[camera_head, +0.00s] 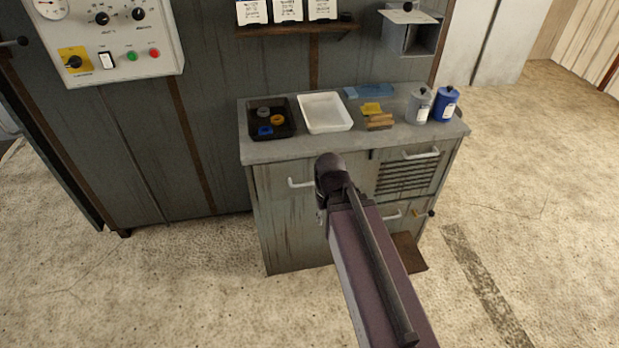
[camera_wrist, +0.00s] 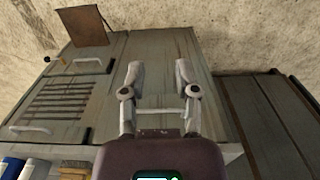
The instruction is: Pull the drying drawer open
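The grey cabinet (camera_head: 290,215) has a louvred front (camera_head: 408,178) at upper right with a pale bar handle (camera_head: 421,154). A plain front at upper left has its own pale handle (camera_head: 300,183). No label shows which is the drying drawer; the fronts look shut. In the wrist view the louvred front (camera_wrist: 55,105) and its handle (camera_wrist: 30,130) are left of my gripper (camera_wrist: 159,72). My gripper is open, fingers apart, before the plain front. A pale bar (camera_wrist: 160,110) crosses between the fingers; I cannot tell whether they touch it. My arm hides part of the cabinet in the head view.
The cabinet top holds a black tray (camera_head: 285,130), a white tray (camera_head: 325,126), a grey canister (camera_head: 419,106) and a blue canister (camera_head: 446,105). A brown flap (camera_head: 408,252) juts out low at the right. The floor in front is clear.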

